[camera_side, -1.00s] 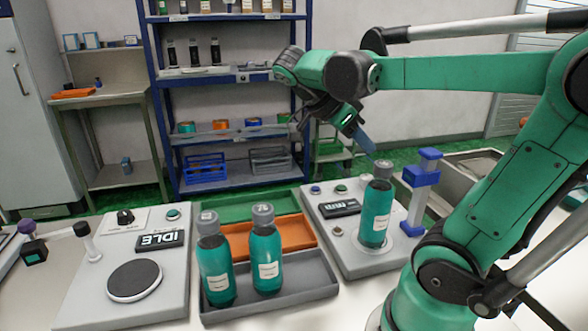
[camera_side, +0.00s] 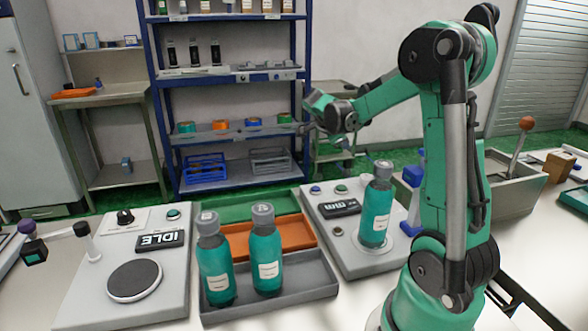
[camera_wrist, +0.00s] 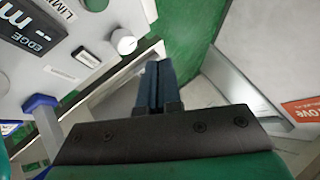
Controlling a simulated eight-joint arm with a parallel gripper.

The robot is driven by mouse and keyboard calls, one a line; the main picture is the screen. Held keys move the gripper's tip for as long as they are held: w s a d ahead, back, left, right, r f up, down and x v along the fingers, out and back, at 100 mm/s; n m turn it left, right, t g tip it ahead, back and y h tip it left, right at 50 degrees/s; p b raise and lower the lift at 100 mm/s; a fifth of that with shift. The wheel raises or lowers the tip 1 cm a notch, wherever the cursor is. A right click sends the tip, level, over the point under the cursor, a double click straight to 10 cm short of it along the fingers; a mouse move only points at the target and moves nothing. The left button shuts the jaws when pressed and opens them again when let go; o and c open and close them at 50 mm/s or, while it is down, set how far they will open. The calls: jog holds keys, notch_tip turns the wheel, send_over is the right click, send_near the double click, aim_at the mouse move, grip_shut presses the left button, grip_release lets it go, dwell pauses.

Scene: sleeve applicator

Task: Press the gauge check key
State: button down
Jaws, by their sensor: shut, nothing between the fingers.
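The gauge station (camera_side: 355,262) is a light grey box at right centre in the side view, with a dark display (camera_side: 340,208) reading "mm". A blue button (camera_side: 316,190) and a green button (camera_side: 341,189) sit along its back edge; I cannot read which is the check key. A teal bottle (camera_side: 376,213) stands upright on it. In the wrist view the panel's display (camera_wrist: 35,25) and a white knob (camera_wrist: 123,41) show at upper left. My gripper (camera_wrist: 158,68) is shut and empty, apart from the panel's controls. In the side view its fingertips are hard to make out.
A grey tray (camera_side: 305,292) with two teal bottles stands left of the gauge station. An orange tray (camera_side: 290,233) lies behind it. A blue-capped post (camera_wrist: 40,102) shows in the wrist view. A station (camera_side: 75,300) displaying "IDLE" is at far left.

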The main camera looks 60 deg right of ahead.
aim_at(339, 187)
jog(key=shift+f, duration=0.1)
jog(key=shift+f, duration=4.3)
jog(key=shift+f, duration=0.4)
jog(key=shift+f, duration=0.4)
jog(key=shift+r, duration=0.85)
jog(key=shift+r, duration=2.5)
